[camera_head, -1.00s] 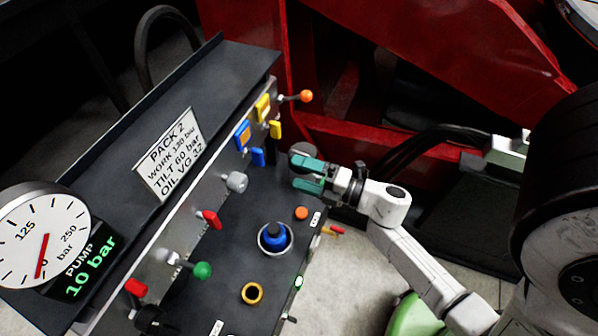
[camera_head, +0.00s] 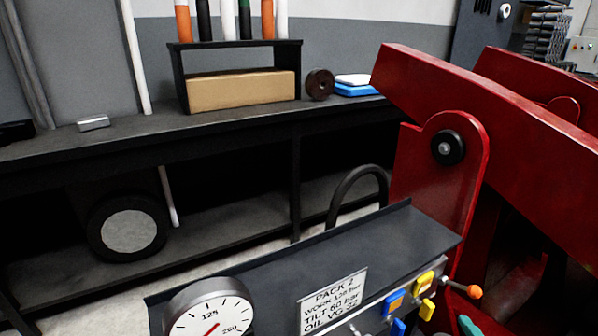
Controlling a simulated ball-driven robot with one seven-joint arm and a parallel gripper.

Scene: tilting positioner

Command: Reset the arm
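Only the two teal fingertips of my gripper (camera_head: 482,326) show, at the bottom edge right of the middle. They stand apart with a dark gap between them, and nothing is seen held. The rest of my arm is out of view. The hydraulic pack (camera_head: 385,255) lies to their left, with its white "PACK 2" label (camera_head: 333,302). The orange-knobbed lever (camera_head: 474,292) is just above the fingertips. Yellow (camera_head: 424,281) and blue (camera_head: 394,302) parts sit on the pack's front. The lower panel is cut off by the frame.
The red positioner frame (camera_head: 480,110) rises close by on the right. A pressure gauge (camera_head: 210,313) stands on the pack's left end. A dark workbench (camera_head: 120,137) behind carries a rack (camera_head: 235,44), a brown spool (camera_head: 320,84) and a blue box (camera_head: 357,90).

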